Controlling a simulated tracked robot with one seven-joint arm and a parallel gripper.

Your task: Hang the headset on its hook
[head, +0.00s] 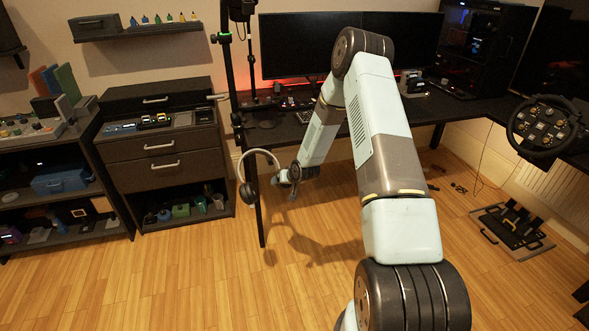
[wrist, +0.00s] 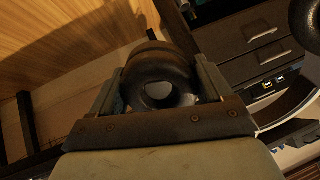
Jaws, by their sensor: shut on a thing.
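The headset (head: 247,191) hangs in the air in front of the desk's left end, with a pale curved headband and dark round ear cups. My gripper (head: 291,176) is at its right side, shut on one ear cup. In the wrist view that dark ear cup (wrist: 158,75) sits between the two fingers of my gripper (wrist: 160,88). The pale headband (wrist: 290,108) curves at the right edge there, and the other ear cup shows partly at the upper right.
A dark upright pole (head: 233,90) stands just behind the headset. A drawer cabinet (head: 165,150) is to its left, and the desk (head: 465,110) with monitors is behind my arm. Pedals (head: 512,226) lie on the floor at right. The front left floor is clear.

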